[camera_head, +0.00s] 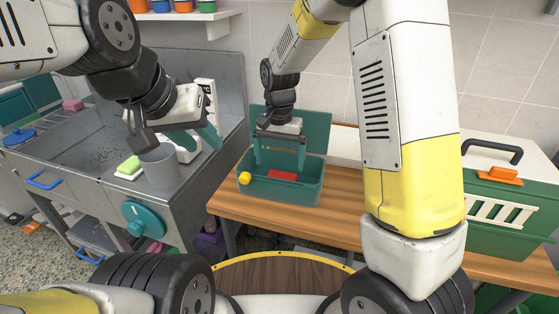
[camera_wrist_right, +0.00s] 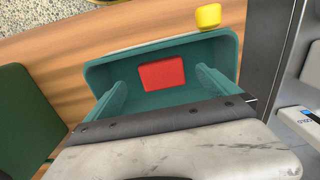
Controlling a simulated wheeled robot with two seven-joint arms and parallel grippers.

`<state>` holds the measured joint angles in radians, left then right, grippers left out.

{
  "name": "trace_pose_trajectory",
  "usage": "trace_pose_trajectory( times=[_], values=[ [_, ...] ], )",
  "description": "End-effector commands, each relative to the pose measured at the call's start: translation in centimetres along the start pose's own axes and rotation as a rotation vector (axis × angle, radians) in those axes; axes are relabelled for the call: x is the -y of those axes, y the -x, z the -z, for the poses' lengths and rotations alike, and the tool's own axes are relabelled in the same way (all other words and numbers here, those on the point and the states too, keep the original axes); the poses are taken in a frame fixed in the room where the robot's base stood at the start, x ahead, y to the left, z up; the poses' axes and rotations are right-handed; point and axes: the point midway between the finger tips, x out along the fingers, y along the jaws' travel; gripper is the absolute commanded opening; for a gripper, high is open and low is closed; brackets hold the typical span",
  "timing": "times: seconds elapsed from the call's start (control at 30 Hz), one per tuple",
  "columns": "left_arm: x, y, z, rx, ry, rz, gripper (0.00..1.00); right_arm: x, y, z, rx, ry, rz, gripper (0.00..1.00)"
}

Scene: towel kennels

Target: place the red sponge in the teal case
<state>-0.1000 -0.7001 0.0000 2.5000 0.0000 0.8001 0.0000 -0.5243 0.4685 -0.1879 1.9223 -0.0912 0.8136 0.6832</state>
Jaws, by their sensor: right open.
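The teal case (camera_head: 318,181) stands with its lid up on the wooden table. The red sponge (camera_head: 283,176) lies flat on the floor of the case; it also shows in the right wrist view (camera_wrist_right: 162,73) inside the case walls (camera_wrist_right: 228,50). My right gripper (camera_head: 279,161) is over the case with its teal fingers apart, one on either side above the sponge. In the right wrist view its fingers (camera_wrist_right: 165,85) are spread and nothing is between them at the tips. My left gripper (camera_head: 180,146) is over the metal sink unit by a grey cup; its jaw opening is unclear.
A yellow object (camera_head: 245,178) sits at the case's left front corner. A green pet carrier (camera_head: 510,205) stands on the table at right. Bare wood (camera_head: 300,222) lies before the case.

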Motion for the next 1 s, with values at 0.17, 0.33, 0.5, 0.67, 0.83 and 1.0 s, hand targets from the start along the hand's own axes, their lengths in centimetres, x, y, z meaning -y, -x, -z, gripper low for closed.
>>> trace_pose_trajectory(
  times=[0.17,0.33,0.5,0.67,0.83,1.0],
  values=[
    [0.0,0.0,0.0,0.0,0.0,0.0,0.36,0.0,2.8,0.0,-0.002,0.0,0.002,1.0],
    [0.0,0.0,0.0,0.0,0.0,0.0,0.36,-0.4,4.4,-0.1,-0.005,0.002,0.012,1.0],
    [0.0,0.0,0.0,0.0,0.0,0.0,0.36,-3.5,8.5,-1.2,-0.046,0.034,0.092,1.0],
    [0.0,0.0,0.0,0.0,0.0,0.0,0.36,-8.3,13.3,-3.9,-0.136,0.1,0.189,1.0],
    [0.0,0.0,0.0,0.0,0.0,0.0,0.36,-13.0,16.9,-7.7,-0.264,0.176,0.256,1.0],
    [0.0,0.0,0.0,0.0,0.0,0.0,0.36,-16.6,18.5,-11.8,-0.399,0.248,0.273,1.0]
  ],
)
